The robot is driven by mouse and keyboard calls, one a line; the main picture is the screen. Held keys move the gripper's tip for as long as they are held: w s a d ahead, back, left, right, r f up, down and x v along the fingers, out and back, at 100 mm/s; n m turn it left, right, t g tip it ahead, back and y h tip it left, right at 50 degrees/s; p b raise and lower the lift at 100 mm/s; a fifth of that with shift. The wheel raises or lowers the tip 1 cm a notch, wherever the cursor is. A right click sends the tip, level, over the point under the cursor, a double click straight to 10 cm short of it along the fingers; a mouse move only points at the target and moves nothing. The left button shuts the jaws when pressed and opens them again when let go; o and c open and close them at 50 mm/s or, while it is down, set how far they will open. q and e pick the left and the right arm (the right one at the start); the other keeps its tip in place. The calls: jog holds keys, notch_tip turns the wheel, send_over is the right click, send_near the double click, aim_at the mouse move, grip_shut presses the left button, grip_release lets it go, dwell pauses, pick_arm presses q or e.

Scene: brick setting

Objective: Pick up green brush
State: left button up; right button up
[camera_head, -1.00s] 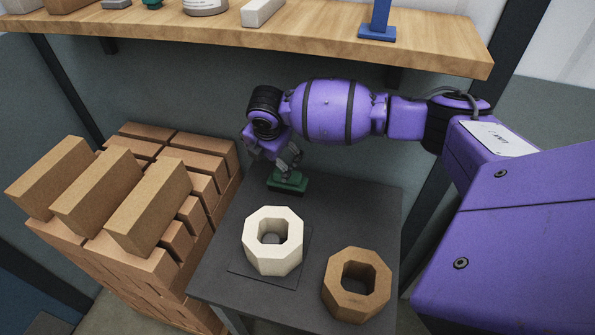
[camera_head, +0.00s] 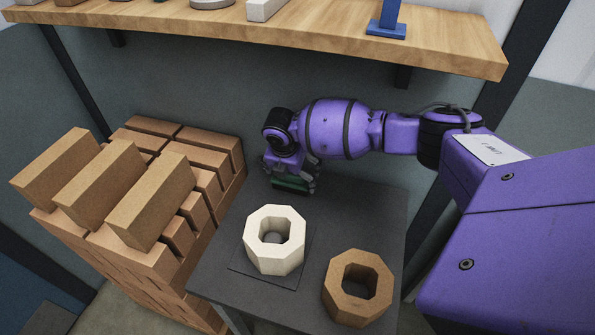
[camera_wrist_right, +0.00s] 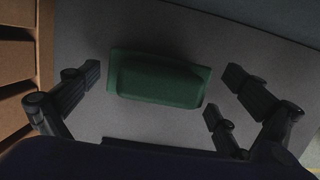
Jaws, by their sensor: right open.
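The green brush (camera_head: 290,185) lies on the grey table near its back edge. In the head view my right gripper (camera_head: 291,178) is low over it and hides much of it. In the right wrist view the green brush (camera_wrist_right: 158,79) lies between the open fingers of my right gripper (camera_wrist_right: 160,88). One finger is to its left and two are to its right, with gaps on both sides. Its green block shape shows from above; bristles cannot be made out. My left gripper is not in view.
A white octagonal ring (camera_head: 255,242) and a brown octagonal ring (camera_head: 345,300) stand on the table (camera_head: 225,285) in front of the brush. Stacked bricks (camera_head: 160,245) are close on the left. A wooden shelf (camera_head: 330,40) runs above and behind my right arm.

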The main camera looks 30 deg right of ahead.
jog(key=shift+r, duration=0.1)
jog(key=c, duration=1.7)
jog(key=shift+r, duration=0.4)
jog(key=v, duration=0.2)
jog(key=shift+r, duration=0.4)
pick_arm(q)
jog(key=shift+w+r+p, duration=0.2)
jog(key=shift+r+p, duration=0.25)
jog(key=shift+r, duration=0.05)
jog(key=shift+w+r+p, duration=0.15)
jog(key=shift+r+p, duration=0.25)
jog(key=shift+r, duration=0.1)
pick_arm(e)
jog(key=shift+s+a+r, duration=1.45)
jog(key=shift+a+r, duration=0.15)
jog(key=shift+a, duration=0.1)
jog(key=shift+s+a+r, duration=1.45)
jog(key=shift+a+r, duration=0.1)
jog(key=shift+a, duration=0.1)
jog(key=shift+s+a+r, duration=1.5)
jog(key=shift+a+r, duration=0.1)
jog(key=shift+a, duration=0.1)
